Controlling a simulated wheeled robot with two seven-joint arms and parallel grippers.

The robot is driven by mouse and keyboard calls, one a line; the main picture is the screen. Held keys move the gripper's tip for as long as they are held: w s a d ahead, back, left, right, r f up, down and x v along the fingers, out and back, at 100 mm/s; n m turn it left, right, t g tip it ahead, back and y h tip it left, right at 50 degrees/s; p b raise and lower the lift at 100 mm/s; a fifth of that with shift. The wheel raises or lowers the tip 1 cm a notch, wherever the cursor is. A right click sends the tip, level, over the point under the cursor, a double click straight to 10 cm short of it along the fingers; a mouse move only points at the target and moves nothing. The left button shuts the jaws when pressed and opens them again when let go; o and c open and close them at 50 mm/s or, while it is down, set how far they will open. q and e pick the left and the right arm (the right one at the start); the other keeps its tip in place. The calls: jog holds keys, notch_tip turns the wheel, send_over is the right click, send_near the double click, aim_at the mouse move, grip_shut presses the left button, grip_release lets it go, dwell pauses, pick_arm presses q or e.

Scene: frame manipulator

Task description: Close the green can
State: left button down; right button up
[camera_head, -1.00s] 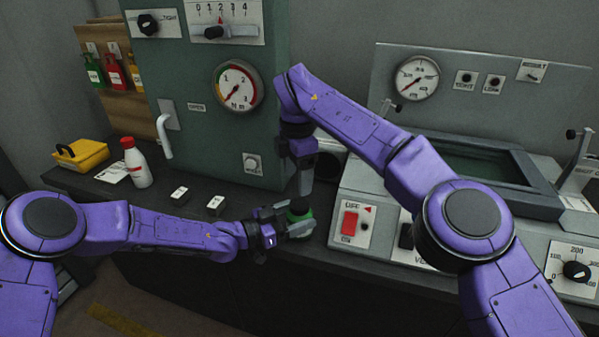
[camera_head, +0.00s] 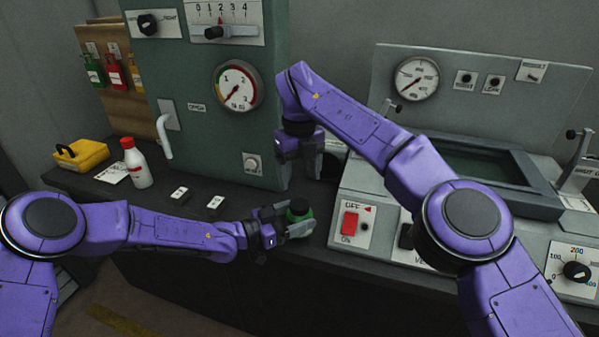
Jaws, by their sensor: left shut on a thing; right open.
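The green can (camera_head: 302,222) stands at the front of the dark bench, left of the red switch, with a dark cap or top (camera_head: 298,206) on it. My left gripper (camera_head: 293,229) comes in from the left and is shut around the can's body. My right gripper (camera_head: 301,184) hangs above and a little behind the can, pointing down, open and empty, with its fingers apart. Whether the dark top is fully seated cannot be told at this size. The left fingers hide part of the can.
A grey control panel with a red switch (camera_head: 350,222) stands close right of the can. A green cabinet (camera_head: 205,130) rises behind. A white bottle (camera_head: 137,165) and a yellow box (camera_head: 81,155) stand at left. Two small white-topped blocks (camera_head: 216,203) lie on the bench.

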aim_at(299, 204)
notch_tip(299, 204, down, 8)
dwell(0.5)
jog(key=c, duration=1.1)
jog(key=shift+m, duration=0.9)
jog(key=shift+c, duration=0.2)
jog(key=o, duration=1.3)
jog(key=shift+c, duration=0.2)
notch_tip(299, 204, up, 8)
jog(key=shift+f, duration=0.2)
